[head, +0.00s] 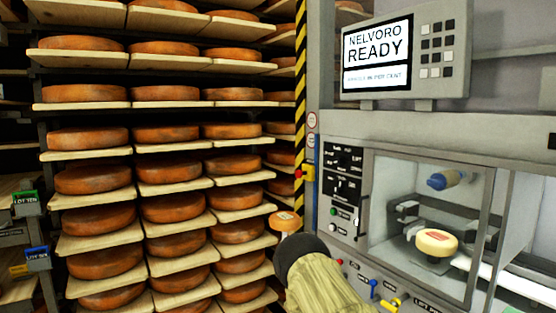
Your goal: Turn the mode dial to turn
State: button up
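A black control panel (343,187) with small white markings is on the grey machine's front, left of its window. Its dials are too small to read, so I cannot tell which is the mode dial or where it points. My arm, in a khaki sleeve with a dark rounded end, rises from the bottom middle, below and left of the panel. My gripper's fingers do not show. The screen (377,53) above reads "NELVORO READY".
Racks of cheese wheels on boards (172,205) fill the left. A small labelled cheese (285,221) shows just above my arm; its support is unclear. Another labelled cheese (437,242) is inside the machine. Coloured levers (393,304) line the lower front. A striped post (300,80) stands left of the machine.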

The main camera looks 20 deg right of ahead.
aim_at(338, 161)
jog(key=u, duration=0.15)
jog(key=i, duration=0.9)
jog(key=z, duration=0.15)
